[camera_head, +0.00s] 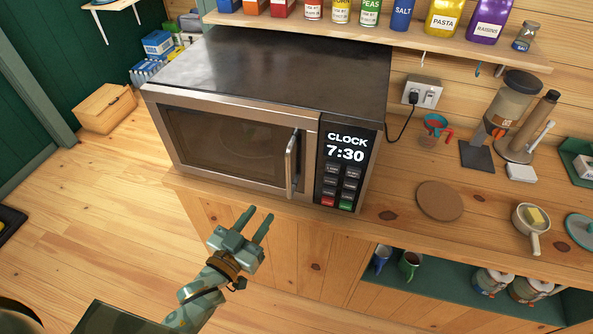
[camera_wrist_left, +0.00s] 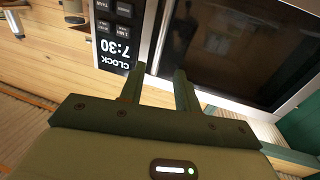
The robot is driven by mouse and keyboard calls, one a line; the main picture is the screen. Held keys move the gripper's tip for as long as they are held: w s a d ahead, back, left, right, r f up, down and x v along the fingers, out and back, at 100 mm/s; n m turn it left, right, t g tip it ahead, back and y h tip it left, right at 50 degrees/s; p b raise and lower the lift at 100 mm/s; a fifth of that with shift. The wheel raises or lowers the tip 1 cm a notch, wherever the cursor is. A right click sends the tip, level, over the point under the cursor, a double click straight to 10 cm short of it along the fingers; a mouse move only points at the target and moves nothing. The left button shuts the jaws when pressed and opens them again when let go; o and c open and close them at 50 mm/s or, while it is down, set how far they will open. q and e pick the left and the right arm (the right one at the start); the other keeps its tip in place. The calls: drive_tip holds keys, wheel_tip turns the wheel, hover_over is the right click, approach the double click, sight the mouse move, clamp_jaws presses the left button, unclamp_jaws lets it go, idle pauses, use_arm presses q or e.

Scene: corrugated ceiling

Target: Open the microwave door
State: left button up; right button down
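The microwave (camera_head: 262,75) stands on the wooden counter, and its door (camera_head: 225,145) looks closed. The door has a dark window and a vertical silver handle (camera_head: 292,163) on its right side, beside the control panel (camera_head: 345,170) showing 7:30. My left gripper (camera_head: 256,222) is in front of the microwave, below and left of the handle, with its two fingers apart and nothing between them. In the left wrist view, the fingers (camera_wrist_left: 160,84) point toward the handle (camera_wrist_left: 163,35) and the panel, apart from them. My right gripper is in neither view.
A shelf (camera_head: 400,35) with several food containers hangs above the microwave. The counter to the right holds a round board (camera_head: 440,200), a small pan (camera_head: 531,222) and a coffee grinder (camera_head: 515,100).

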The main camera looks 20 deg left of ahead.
sight(287, 176)
use_arm(q)
drive_tip(key=x, duration=1.5)
drive_tip(key=shift+w+f, duration=0.1)
drive_tip(key=shift+w, duration=0.05)
clamp_jaws()
